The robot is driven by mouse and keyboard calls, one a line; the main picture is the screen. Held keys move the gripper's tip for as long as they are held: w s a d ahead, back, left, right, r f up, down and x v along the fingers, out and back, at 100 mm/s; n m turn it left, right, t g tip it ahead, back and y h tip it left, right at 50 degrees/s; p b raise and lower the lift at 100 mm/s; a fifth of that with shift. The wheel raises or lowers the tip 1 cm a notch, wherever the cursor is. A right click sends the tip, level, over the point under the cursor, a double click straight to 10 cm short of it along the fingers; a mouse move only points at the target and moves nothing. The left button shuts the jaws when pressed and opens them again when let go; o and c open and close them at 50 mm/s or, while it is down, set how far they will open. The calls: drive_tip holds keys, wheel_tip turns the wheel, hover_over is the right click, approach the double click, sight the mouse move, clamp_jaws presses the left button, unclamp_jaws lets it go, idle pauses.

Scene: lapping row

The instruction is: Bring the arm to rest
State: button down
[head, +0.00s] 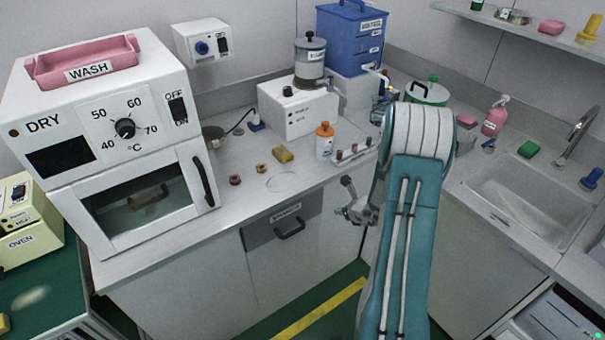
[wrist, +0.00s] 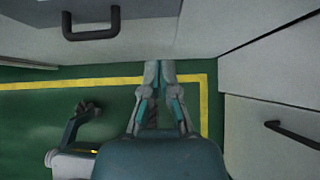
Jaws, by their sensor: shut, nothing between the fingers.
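My arm (head: 410,230) rises from the bottom of the head view and folds over in front of the counter corner. My gripper (wrist: 159,70) shows in the wrist view with its two fingers together and nothing between them. It points down over the green floor (wrist: 105,85), close to the grey cabinet fronts. In the head view my gripper (head: 352,208) hangs in front of the counter, left of the arm, and is partly hidden by it.
The drying oven (head: 120,125) with a pink WASH tray (head: 85,65) stands at left. The counter holds an orange-capped bottle (head: 325,142), a yellow block (head: 283,154) and a blue container (head: 350,40). A sink (head: 525,205) is at right. Drawer handles (head: 290,229) stick out below the counter.

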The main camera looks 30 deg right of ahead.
drive_tip(key=s+a+r+n+g+y, duration=0.2)
drive_tip(key=a+r+n+y, duration=0.2)
drive_tip(key=a+r+n, duration=1.55)
drive_tip(key=s+a+r+n+h, duration=0.2)
drive_tip(key=s+a+r+n, duration=0.2)
drive_tip(key=s, duration=0.6)
drive_tip(key=s+a+r+n+g+h, duration=0.1)
drive_tip(key=s+a+r+n, duration=0.3)
drive_tip(key=s+r+n, duration=0.5)
drive_tip(key=shift+s+n+h, duration=0.7)
drive_tip(key=shift+n+h, duration=0.2)
drive_tip(key=shift+n, duration=0.35)
drive_tip(key=shift+a, duration=0.15)
